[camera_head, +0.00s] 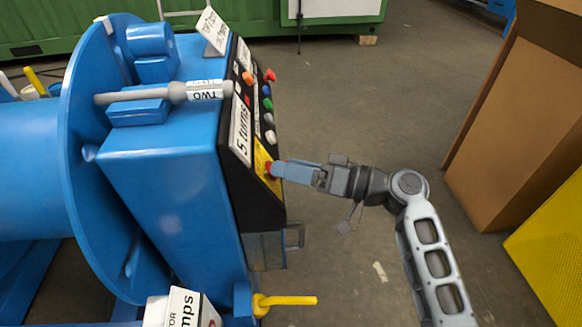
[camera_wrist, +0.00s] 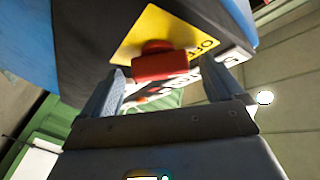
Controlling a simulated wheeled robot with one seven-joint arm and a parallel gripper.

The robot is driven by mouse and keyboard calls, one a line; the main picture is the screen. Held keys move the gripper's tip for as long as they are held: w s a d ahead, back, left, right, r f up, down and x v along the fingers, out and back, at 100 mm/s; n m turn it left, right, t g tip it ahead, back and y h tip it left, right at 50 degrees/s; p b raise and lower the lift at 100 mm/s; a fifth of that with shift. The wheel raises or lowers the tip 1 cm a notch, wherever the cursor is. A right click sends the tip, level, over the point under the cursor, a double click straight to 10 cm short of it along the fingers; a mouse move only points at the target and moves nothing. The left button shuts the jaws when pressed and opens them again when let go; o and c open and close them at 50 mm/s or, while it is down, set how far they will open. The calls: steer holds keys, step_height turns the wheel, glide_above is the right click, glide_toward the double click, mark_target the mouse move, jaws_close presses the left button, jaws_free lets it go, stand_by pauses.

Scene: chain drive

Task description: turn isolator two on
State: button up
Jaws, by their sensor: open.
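A red switch knob (camera_wrist: 160,63) sits on a yellow plate (camera_wrist: 145,28) that reads OFF at one corner in the wrist view. In the head view the same yellow plate (camera_head: 262,163) is low on the black sloping panel of a blue machine. My gripper (camera_head: 276,170) is at the knob. In the wrist view my gripper (camera_wrist: 160,82) is open, with one finger on each side of the knob. I cannot tell whether the fingers touch it. A label reading TWO (camera_head: 206,91) is on a grey rod above the panel. No isolator number is readable on the plate.
Several coloured buttons (camera_head: 267,103) and a white label strip (camera_head: 241,131) are above the yellow plate. A yellow lever (camera_head: 290,300) sticks out lower down. A brown box (camera_head: 520,120) stands at the right. The floor (camera_head: 370,95) between is largely clear.

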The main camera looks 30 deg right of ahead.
steer(key=shift+w+a, duration=0.25)
steer(key=c, duration=1)
steer(key=shift+c, duration=0.2)
